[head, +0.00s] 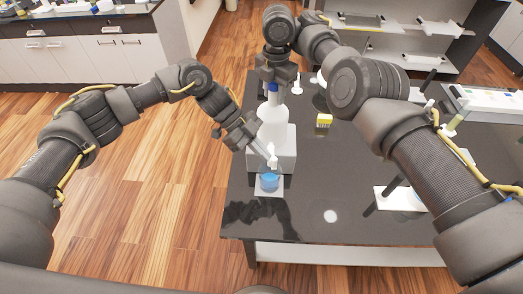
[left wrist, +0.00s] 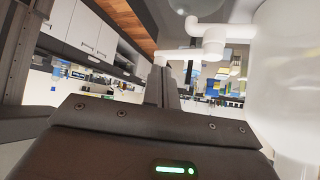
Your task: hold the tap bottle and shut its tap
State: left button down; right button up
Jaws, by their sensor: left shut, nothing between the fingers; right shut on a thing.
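The white tap bottle (head: 272,128) stands upright on a grey block (head: 286,158) and fills the right side of the left wrist view (left wrist: 292,70). Its blue cap (head: 273,88) is just below my right gripper (head: 277,80), which is shut on the top of the bottle. The white tap (head: 272,160) points out over a beaker of blue liquid (head: 269,183); the tap also shows in the left wrist view (left wrist: 214,42). My left gripper (head: 262,150) is shut and empty close beside the tap. Whether it touches the tap I cannot tell.
The beaker stands on a white pad (head: 262,193) at the left edge of the black table (head: 300,215). A white tray (head: 400,198) is farther right. My right arm covers part of the table.

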pick_arm(q)
jog(key=d+n+t, duration=0.1)
jog(key=n, duration=0.1)
jog(key=d+n+t, duration=0.1)
jog(key=n+t, duration=0.1)
jog(key=d+n+t+h, duration=0.1)
jog(key=n+t, duration=0.1)
jog(key=shift+s, duration=0.3)
jog(key=d+n+t, duration=0.1)
jog(key=n, duration=0.1)
jog(key=w+d+n+t+y, duration=0.1)
jog(key=n+t, duration=0.1)
jog(key=d+n+t+y, duration=0.1)
jog(key=n+t, duration=0.1)
jog(key=n, duration=0.1)
jog(key=shift+w, duration=0.25)
jog(key=shift+a, duration=0.15)
jog(key=shift+w+a, duration=0.35)
jog(key=shift+a, duration=0.25)
